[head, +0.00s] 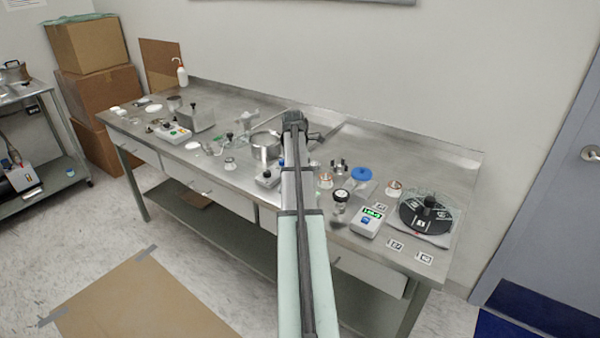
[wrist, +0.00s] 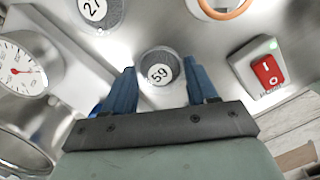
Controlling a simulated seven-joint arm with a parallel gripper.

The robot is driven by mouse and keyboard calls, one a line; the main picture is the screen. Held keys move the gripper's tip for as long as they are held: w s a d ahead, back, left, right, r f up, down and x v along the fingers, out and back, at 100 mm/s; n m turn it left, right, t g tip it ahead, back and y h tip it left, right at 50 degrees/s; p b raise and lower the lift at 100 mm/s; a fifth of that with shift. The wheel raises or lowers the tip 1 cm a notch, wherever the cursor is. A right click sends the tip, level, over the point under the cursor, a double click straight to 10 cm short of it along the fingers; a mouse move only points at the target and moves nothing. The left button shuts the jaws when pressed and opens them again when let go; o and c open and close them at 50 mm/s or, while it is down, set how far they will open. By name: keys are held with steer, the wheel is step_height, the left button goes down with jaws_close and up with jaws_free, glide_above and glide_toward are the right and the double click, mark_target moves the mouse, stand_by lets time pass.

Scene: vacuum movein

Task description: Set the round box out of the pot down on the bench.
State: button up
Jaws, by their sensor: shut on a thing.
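My gripper (wrist: 161,82) has blue fingers, one on either side of a small round box (wrist: 160,68) with a white label reading 59, and it is shut on this box. The box appears over bare metal bench (wrist: 160,97); its height above the surface cannot be told. The shiny metal pot (head: 265,150) stands left of my arm's far end in the head view. A round metal rim at the lower left of the wrist view (wrist: 40,158) looks like the pot. My arm hides the gripper and held box in the head view.
A red switch box (wrist: 268,68) lies right of the gripper in the wrist view. A round piece labelled 27 (wrist: 95,10), a copper-coloured ring (wrist: 228,12) and a dial gauge (wrist: 18,72) are also near.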

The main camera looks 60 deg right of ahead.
steer(key=shift+f, duration=0.3)
steer(key=o, duration=1)
steer(key=r, duration=0.8)
steer(key=a+r, duration=0.1)
steer(key=r, duration=0.3)
steer(key=shift+w+a+r, duration=0.1)
steer(key=shift+w+r, duration=0.05)
steer(key=shift+w, duration=0.25)
